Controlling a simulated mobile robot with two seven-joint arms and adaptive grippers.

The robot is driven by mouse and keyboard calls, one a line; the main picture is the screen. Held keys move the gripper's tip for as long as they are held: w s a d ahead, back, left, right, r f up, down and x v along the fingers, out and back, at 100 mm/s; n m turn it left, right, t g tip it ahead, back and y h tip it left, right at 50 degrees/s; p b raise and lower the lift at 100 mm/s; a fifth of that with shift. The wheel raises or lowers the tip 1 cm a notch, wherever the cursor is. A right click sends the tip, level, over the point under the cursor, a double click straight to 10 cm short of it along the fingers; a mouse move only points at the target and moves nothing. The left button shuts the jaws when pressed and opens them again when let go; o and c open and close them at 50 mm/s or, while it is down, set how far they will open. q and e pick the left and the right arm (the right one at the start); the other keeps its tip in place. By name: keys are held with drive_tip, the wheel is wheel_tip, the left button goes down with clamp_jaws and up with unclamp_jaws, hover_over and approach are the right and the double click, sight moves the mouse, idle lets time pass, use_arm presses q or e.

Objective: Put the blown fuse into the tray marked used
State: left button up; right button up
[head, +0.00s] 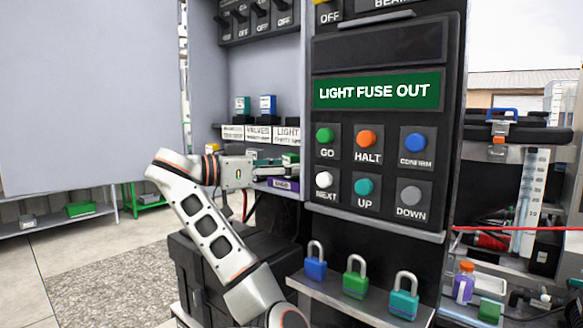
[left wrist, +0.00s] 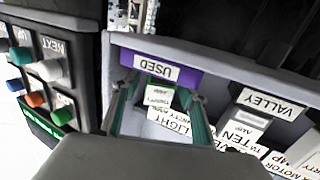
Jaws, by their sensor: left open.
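The used tray has a purple front marked USED (left wrist: 160,68), seen upside down in the left wrist view; its purple front also shows in the head view (head: 283,184). A small fuse with a green edge and a white label (left wrist: 158,96) is just behind that front, between my fingers in the picture; it seems to be in the tray. My left gripper (left wrist: 160,112) is open, its two greenish fingers apart on either side of the fuse. In the head view the gripper (head: 275,163) is at the tray, partly hiding it. My right gripper is not in view.
The button panel (head: 375,150) reads LIGHT FUSE OUT and stands close right of the gripper. Several padlocks (head: 355,280) are on a ledge below. A compartment marked VALLEY (left wrist: 272,102) adjoins the tray.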

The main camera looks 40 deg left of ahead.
use_arm(q)
drive_tip(key=shift+s+a+r, duration=0.1)
drive_tip(key=shift+r, duration=0.05)
drive_tip(key=p+v, duration=0.2)
drive_tip(key=v, duration=0.9)
drive_tip(key=shift+s, duration=0.35)
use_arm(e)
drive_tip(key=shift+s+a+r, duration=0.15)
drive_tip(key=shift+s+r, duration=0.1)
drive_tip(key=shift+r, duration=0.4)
use_arm(q)
drive_tip(key=shift+a, duration=0.15)
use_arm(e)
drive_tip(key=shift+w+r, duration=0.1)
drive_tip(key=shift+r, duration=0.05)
